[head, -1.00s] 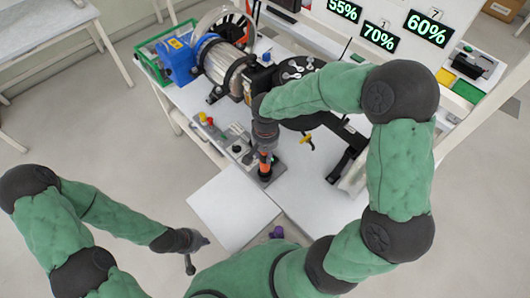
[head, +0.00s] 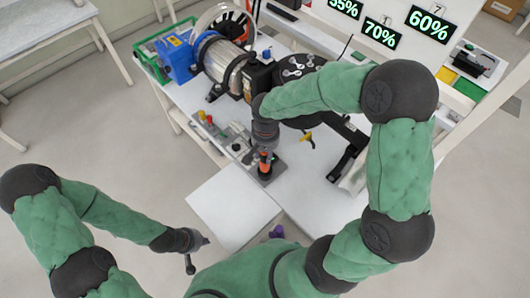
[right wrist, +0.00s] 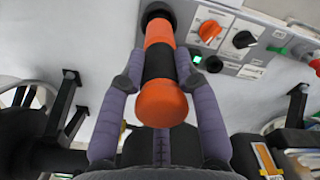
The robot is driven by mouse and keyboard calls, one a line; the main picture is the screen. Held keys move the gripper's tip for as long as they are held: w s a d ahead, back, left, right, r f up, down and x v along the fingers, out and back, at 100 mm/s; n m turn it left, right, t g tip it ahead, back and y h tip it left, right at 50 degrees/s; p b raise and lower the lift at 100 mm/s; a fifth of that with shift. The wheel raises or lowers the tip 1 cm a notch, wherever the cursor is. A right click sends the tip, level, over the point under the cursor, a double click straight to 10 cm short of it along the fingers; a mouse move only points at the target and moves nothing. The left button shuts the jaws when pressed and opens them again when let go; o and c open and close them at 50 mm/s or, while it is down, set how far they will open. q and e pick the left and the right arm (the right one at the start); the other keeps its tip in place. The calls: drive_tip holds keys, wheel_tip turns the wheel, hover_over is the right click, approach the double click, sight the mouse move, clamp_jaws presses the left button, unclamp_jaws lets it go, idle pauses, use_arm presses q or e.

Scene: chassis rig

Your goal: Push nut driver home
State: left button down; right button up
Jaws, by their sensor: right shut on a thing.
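The nut driver (right wrist: 160,68) has an orange and black handle with a rounded orange end. In the right wrist view its far end meets a dark round holder (right wrist: 157,13). In the head view the nut driver (head: 265,168) stands about upright at the holder on a small grey plate. My right gripper (right wrist: 160,62) has its purple fingers on both sides of the handle and is shut on it. In the head view my right gripper (head: 266,152) partly hides the handle. How deep the driver sits is hidden. My left gripper (head: 203,241) hangs low at left, away from the bench; its jaw gap is unclear.
A control panel (right wrist: 225,42) with orange and black knobs lies beside the holder. A motor rig (head: 222,62) and a green crate (head: 150,66) stand behind. A bare white surface (head: 234,205) lies in front. A yellow-handled tool (head: 307,138) is at the right.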

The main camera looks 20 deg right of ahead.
drive_tip(key=shift+f+b, duration=0.35)
idle(0.4)
drive_tip(key=o, duration=1.2)
drive_tip(key=shift+c, duration=0.2)
drive_tip(key=shift+r, duration=0.1)
